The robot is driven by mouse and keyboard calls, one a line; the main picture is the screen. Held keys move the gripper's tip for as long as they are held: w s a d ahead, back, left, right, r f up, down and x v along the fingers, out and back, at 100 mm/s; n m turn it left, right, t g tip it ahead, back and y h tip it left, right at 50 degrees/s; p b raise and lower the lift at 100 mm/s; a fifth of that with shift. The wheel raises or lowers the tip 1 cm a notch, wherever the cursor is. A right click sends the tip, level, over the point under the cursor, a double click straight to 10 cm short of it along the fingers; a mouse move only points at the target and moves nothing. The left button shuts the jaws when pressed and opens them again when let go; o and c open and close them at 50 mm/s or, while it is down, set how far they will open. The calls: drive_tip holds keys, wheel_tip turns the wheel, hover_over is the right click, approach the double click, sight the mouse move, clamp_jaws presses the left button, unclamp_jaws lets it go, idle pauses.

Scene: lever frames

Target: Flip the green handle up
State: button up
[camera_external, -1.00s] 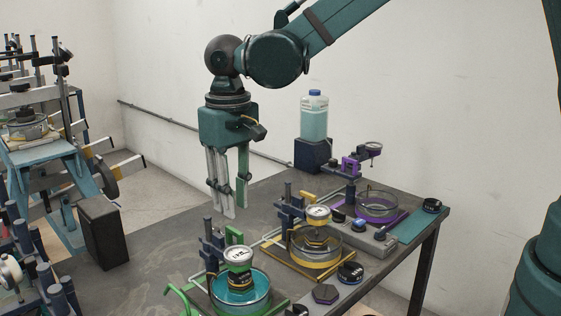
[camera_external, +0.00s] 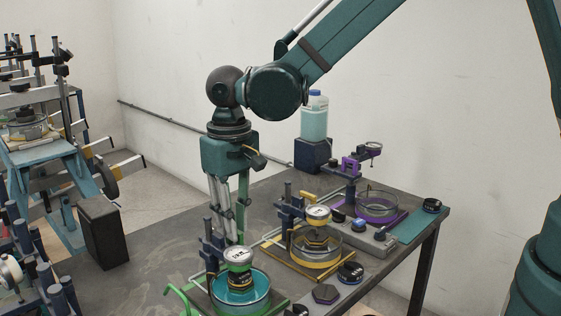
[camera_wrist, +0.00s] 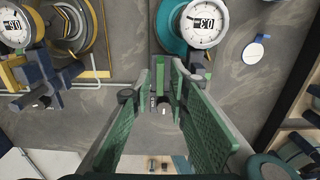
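The green gauge station stands at the near table edge, with a white-faced dial (camera_external: 238,256) over a teal dish (camera_external: 243,290). A curved green handle (camera_external: 180,292) sticks out at its left. In the wrist view, an upright green bar (camera_wrist: 160,75) shows between my fingertips; I cannot tell whether they touch it. My gripper (camera_external: 229,238) points down just behind the station's blue clamp, with its fingertips partly hidden. In the wrist view, my gripper (camera_wrist: 162,80) has its two green fingers apart. The green bar is hidden in the external view.
A yellow gauge station (camera_external: 318,245) stands close to the right, and a purple one (camera_external: 376,205) is farther back. A blue-capped bottle (camera_external: 314,117) stands on a dark block at the rear. Dark knobs lie along the front right. The table's left side is mostly clear.

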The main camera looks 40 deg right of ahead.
clamp_jaws()
drive_tip(key=shift+r, duration=0.1)
drive_tip(key=shift+r+p, duration=0.5)
drive_tip(key=shift+r, duration=1.9)
drive_tip(key=shift+o, duration=1.3)
unclamp_jaws()
drive_tip(key=shift+r, duration=0.1)
